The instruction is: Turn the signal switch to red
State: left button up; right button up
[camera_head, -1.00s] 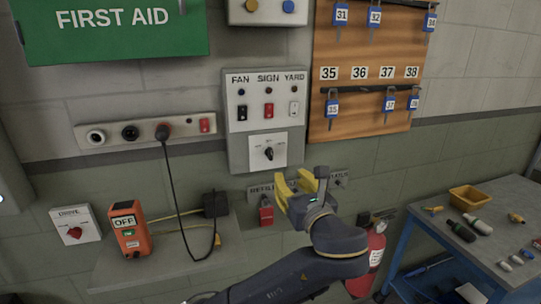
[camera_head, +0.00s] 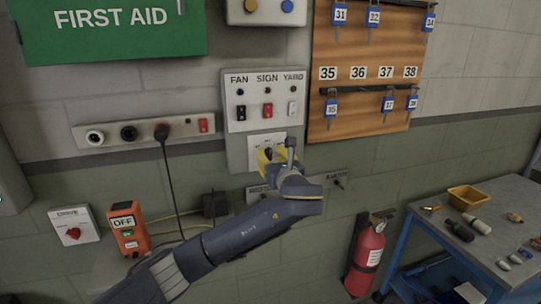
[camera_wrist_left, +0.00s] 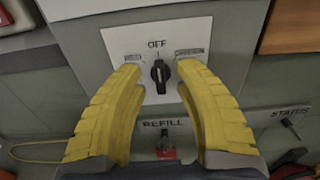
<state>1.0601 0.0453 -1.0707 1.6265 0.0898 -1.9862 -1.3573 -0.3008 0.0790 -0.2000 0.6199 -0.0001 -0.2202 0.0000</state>
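My right gripper is not in view.
A REFILL label and red tag (camera_wrist_left: 165,153) are below the plate. A key board (camera_head: 365,70) hangs to the right. An orange box (camera_head: 128,228) marked OFF stands at the left. A fire extinguisher (camera_head: 367,262) and workbench (camera_head: 500,215) are at the right.

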pick_arm(q)
jog(key=shift+w+a, duration=0.1)
jog(key=shift+w, duration=0.25)
grip_shut()
